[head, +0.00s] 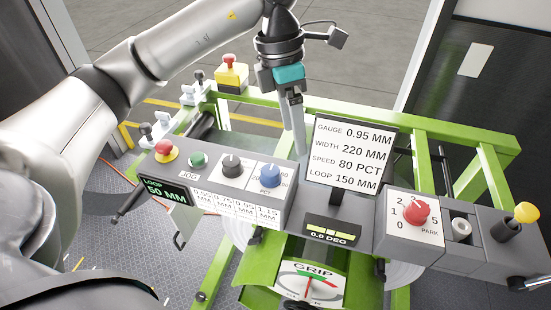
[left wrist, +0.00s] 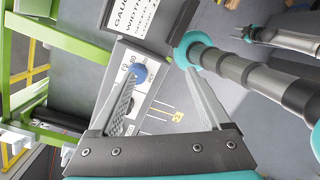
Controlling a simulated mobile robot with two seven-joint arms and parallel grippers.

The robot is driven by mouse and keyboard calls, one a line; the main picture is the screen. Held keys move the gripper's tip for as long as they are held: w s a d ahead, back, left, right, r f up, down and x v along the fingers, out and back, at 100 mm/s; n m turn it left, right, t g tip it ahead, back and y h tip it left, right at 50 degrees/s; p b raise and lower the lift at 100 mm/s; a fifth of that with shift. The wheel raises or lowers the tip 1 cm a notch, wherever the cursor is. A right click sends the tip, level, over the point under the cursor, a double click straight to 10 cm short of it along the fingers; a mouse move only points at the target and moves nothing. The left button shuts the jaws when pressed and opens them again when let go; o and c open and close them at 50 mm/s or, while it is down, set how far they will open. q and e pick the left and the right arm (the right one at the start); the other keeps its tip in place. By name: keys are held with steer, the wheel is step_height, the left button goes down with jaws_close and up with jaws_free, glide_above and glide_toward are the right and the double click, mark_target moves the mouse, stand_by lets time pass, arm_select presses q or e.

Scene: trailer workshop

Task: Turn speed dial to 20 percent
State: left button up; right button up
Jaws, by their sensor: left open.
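The blue speed dial (head: 271,175), marked PCT, sits on the sloped grey control panel. The display (head: 350,155) reads SPEED 80 PCT. My left gripper (head: 298,150) points down just right of and above the dial, apart from it, with its fingers overlapping in this view. In the left wrist view, my left gripper (left wrist: 160,78) is open and empty. There the blue dial (left wrist: 140,73) shows between the fingertips, closer to the left finger. My right gripper (left wrist: 248,34) appears small at the upper right of the left wrist view; its opening is unclear.
A black knob (head: 232,165), a green button (head: 198,159) and a red button (head: 166,150) are left of the dial. A red rotary knob (head: 416,212) and a yellow-topped lever (head: 525,213) are at the right. The display stands close beside my left gripper. Green frame rails (head: 440,130) run behind.

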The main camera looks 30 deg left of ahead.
arm_select(q)
steer(key=r+y, duration=0.1)
steer(key=y, duration=0.1)
glide_above(270, 170)
steer(key=shift+n, duration=0.3)
step_height(270, 170, down, 15)
steer(key=shift+r+p, duration=0.1)
steer(key=shift+p, duration=0.6)
arm_select(e)
steer(key=shift+w+r, duration=0.25)
steer(key=shift+r, duration=0.45)
arm_select(q)
steer(key=shift+c, duration=0.3)
jaws_close()
